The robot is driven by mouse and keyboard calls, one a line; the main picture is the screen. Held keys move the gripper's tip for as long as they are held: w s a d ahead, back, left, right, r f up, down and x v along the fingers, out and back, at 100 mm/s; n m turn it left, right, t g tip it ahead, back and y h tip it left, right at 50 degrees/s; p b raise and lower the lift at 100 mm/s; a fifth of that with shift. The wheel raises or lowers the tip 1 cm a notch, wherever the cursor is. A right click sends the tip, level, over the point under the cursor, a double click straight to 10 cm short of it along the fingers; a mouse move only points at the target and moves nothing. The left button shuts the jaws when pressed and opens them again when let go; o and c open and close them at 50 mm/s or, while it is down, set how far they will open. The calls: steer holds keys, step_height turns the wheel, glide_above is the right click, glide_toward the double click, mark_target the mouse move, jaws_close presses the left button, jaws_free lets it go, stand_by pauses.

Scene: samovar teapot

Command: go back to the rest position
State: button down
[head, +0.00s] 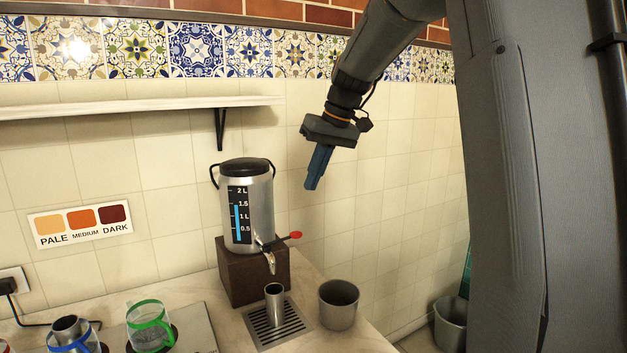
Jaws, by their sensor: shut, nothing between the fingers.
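My gripper (316,170) hangs in the air right of the samovar and higher than its tap. Its blue fingers point down, shut and empty. The steel samovar (262,205) has a black lid and a level scale marked up to 2 L. It stands on a dark wooden block (240,275). Its tap (268,255) has a red-tipped lever (295,235) pointing right. A small steel cup (274,300) stands on the drip grate (290,327) below the tap.
A grey pot (339,304) stands right of the grate near the counter edge. Glasses with a green band (150,326) and a blue band (75,340) stand at lower left. A shelf (140,107) juts from the wall. A bin (450,322) stands beyond the counter.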

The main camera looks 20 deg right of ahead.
steer(key=shift+f, duration=0.1)
stand_by(0.3)
steer(key=s+a+f+m+g+h, duration=0.1)
steer(key=s+a+f+h, duration=0.2)
steer(key=s+f, duration=2.1)
steer(key=s, duration=0.2)
steer(key=shift+s+a+f+m, duration=0.2)
steer(key=shift+s+a+m, duration=0.15)
steer(key=shift+a+m, duration=0.05)
